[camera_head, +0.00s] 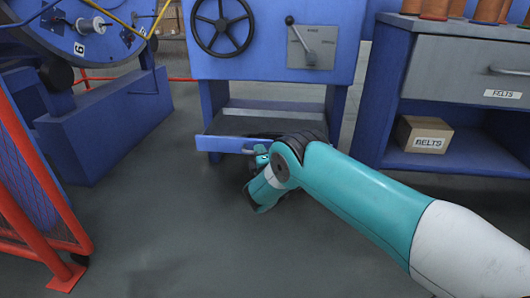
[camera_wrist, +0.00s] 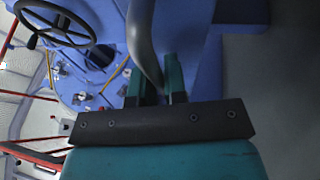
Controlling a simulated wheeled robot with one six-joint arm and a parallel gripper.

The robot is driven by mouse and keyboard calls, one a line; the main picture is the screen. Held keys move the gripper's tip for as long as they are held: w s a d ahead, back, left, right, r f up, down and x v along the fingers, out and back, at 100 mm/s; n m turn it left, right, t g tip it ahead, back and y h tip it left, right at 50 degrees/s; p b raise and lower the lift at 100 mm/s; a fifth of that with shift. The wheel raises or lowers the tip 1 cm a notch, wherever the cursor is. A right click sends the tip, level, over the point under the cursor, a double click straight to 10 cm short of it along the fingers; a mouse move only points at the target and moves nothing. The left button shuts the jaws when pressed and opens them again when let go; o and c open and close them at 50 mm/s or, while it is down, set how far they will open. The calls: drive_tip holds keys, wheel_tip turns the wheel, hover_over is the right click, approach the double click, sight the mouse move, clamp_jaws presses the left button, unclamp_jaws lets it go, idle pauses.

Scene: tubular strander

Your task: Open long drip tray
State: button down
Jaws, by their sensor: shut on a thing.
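The long drip tray has a blue front panel (camera_head: 220,144) and sits low under the blue machine cabinet. Its dark grey inside shows behind the panel, so it stands at least partly out. My gripper (camera_wrist: 155,85) is shut on the tray's grey curved handle (camera_wrist: 143,38), which runs between the two green fingers in the wrist view. In the head view a bit of the handle (camera_head: 248,151) shows beside my gripper. My wrist and arm hide the right part of the tray front and most of the fingers.
A handwheel (camera_head: 222,28) and a lever (camera_head: 300,38) are on the cabinet above. A red mesh guard (camera_head: 40,180) stands left. The floor in front is clear.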

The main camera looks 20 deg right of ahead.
drive_tip(key=shift+s+a, duration=0.2)
drive_tip(key=shift+s, duration=0.15)
drive_tip(key=shift+a, duration=0.1)
drive_tip(key=c, duration=1.2)
unclamp_jaws()
